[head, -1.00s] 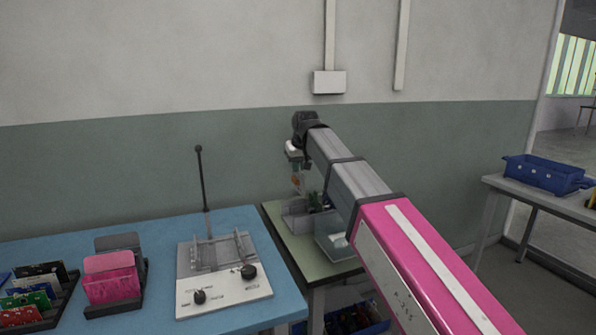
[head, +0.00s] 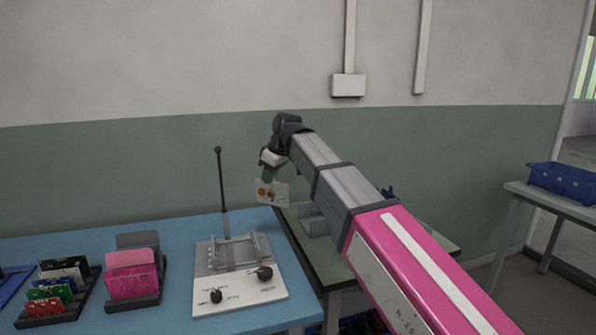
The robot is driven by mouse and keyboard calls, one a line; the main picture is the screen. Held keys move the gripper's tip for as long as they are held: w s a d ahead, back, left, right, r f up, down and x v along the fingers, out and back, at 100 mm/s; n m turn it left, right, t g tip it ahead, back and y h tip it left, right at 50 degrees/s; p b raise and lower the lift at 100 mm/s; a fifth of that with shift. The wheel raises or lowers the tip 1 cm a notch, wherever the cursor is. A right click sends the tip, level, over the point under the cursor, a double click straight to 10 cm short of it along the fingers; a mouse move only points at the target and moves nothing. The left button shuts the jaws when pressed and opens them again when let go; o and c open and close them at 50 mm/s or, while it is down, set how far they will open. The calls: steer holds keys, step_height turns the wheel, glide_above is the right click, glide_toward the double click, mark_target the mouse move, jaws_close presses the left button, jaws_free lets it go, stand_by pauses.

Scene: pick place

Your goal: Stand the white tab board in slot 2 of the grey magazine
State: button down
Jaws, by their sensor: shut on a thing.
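My gripper (head: 267,176) is shut on the white tab board (head: 276,194), a pale board with orange round marks. It hangs below the jaws in the air, near the back right corner of the blue table (head: 190,240). A dark grey rack (head: 134,298) on the blue table holds pink boards (head: 131,273) and a grey one (head: 137,239). A dark rack (head: 50,318) to its left holds several coloured boards. A light grey holder (head: 313,220) stands on the green table, partly hidden by my arm. I cannot tell which is the magazine; no slot numbers are legible.
A white-grey fixture (head: 240,290) with black knobs and an upright rod (head: 221,180) stands on the blue table, left of the gripper. The green table (head: 335,268) lies to the right. A blue crate (head: 560,177) sits on a far table. Bare blue tabletop lies behind the racks.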

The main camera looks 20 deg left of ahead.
steer(key=s+a+n+g+h, duration=0.1)
steer(key=s+a+n+g, duration=0.2)
steer(key=s, duration=0.4)
steer(key=s+a+n, duration=0.3)
steer(key=s+n, duration=0.3)
steer(key=s, duration=0.1)
step_height(320, 180, down, 6)
steer(key=shift+w+f, duration=0.1)
steer(key=shift+f, duration=0.3)
stand_by(0.4)
steer(key=shift+f, duration=0.8)
steer(key=shift+f, duration=0.15)
steer(key=shift+f, duration=0.65)
steer(key=shift+f, duration=0.15)
steer(key=shift+f, duration=0.6)
